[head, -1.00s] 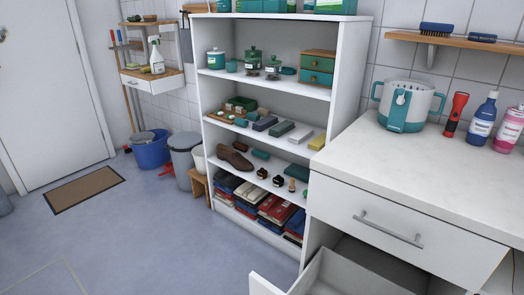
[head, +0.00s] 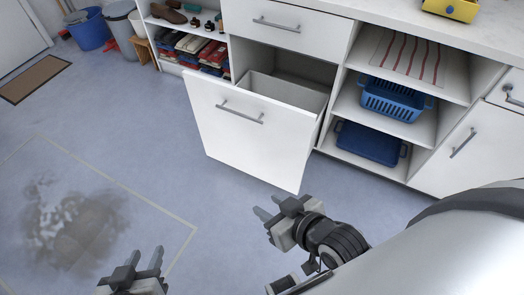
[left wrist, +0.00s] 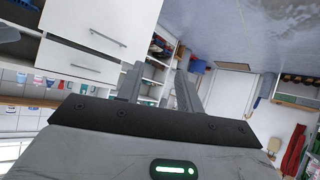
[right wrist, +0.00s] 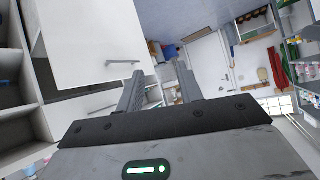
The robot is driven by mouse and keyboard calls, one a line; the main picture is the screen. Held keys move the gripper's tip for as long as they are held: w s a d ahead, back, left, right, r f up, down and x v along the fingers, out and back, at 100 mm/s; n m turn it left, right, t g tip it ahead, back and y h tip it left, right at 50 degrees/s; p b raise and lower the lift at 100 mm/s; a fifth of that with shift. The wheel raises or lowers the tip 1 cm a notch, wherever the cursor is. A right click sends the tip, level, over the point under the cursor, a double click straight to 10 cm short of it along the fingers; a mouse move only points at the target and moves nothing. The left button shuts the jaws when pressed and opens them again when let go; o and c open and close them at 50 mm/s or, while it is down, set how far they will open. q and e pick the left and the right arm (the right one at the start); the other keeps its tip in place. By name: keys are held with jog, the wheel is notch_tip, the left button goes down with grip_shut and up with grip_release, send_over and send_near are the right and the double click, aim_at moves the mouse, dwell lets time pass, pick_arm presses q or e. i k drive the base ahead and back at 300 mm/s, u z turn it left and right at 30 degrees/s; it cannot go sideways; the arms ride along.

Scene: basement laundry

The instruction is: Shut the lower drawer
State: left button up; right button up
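The lower drawer (head: 225,130) stands pulled out of the white cabinet, its white front panel facing the floor area and its grey inside visible and apparently empty. Its bar handle (head: 237,112) is near the panel's top. In the right wrist view, a large white front with a bar handle (right wrist: 122,62), apparently this drawer, shows beyond the fingers. My right gripper (head: 270,207) is open and empty, in front of the drawer and apart from it. My left gripper (head: 146,258) is open and empty, further left and nearer me. Neither touches the drawer.
The shut upper drawer (head: 290,32) is above. Right of it, open shelves hold a blue basket (head: 395,100) and a blue bin (head: 368,143); a cabinet door (head: 460,150) is further right. A dirty patch (head: 70,225) lies on the floor at left. The floor before the drawer is clear.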

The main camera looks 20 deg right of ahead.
aim_at(267, 128)
jog(key=z, duration=0.4)
jog(key=i, duration=0.9)
jog(key=z, duration=0.8)
jog(key=k, duration=1.2)
jog(key=z, duration=0.35)
jog(key=i, duration=1.1)
jog(key=z, duration=0.1)
